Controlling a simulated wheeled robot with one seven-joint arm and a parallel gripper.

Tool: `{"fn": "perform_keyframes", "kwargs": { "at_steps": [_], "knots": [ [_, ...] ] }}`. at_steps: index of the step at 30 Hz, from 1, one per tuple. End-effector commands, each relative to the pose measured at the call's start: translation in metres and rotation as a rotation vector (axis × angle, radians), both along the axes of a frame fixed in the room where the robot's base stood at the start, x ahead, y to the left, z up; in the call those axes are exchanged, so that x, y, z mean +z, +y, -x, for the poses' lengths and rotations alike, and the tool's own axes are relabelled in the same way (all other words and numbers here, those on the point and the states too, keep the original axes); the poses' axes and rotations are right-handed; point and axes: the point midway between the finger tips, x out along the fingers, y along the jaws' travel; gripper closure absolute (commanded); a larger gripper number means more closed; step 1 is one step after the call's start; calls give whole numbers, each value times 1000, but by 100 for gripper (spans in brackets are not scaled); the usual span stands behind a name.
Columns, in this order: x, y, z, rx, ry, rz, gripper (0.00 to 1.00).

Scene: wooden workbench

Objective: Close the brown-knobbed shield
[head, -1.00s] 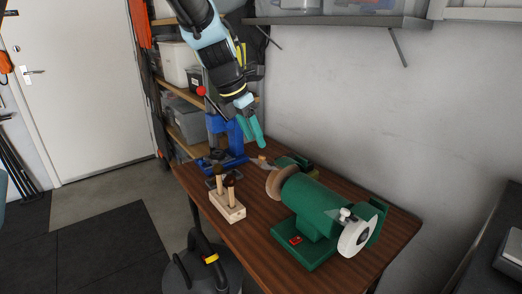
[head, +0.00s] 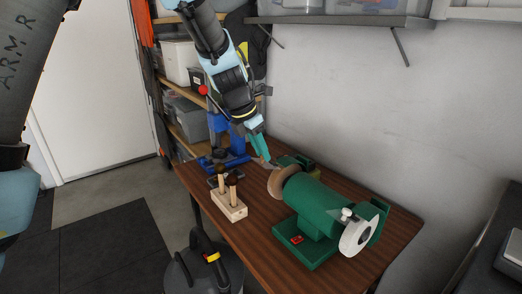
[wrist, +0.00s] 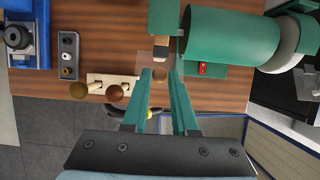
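The green bench grinder (head: 315,205) stands on the workbench, with a tan wheel at its left end and a pale wheel at its right. A small clear shield (wrist: 147,60) with a brown knob (wrist: 158,74) juts out at the tan-wheel end. In the head view the shield (head: 272,165) is partly hidden by my fingers. My gripper (wrist: 160,76) is open and empty, its green fingers apart. In the wrist view the knob appears between the two fingertips; I cannot tell whether they touch it. My gripper (head: 264,158) is just left of the tan wheel in the head view.
A wooden block holding dark-knobbed tools (head: 230,210) stands on the workbench (head: 262,244) left of the grinder. A blue drill-press-like machine (head: 225,158) stands at the back left. A shelf (head: 340,20) overhangs the back wall.

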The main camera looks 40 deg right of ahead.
Motion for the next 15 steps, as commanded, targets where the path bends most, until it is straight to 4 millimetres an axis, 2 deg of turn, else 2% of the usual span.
{"fn": "perform_keyframes", "kwargs": {
  "at_steps": [1, 6, 15],
  "knots": [
    [0, 0, 0, 0, 0, 0, 80],
    [0, 0, 0, 0, 0, 0, 99],
    [0, 0, 0, 0, 0, 0, 100]
  ]
}}
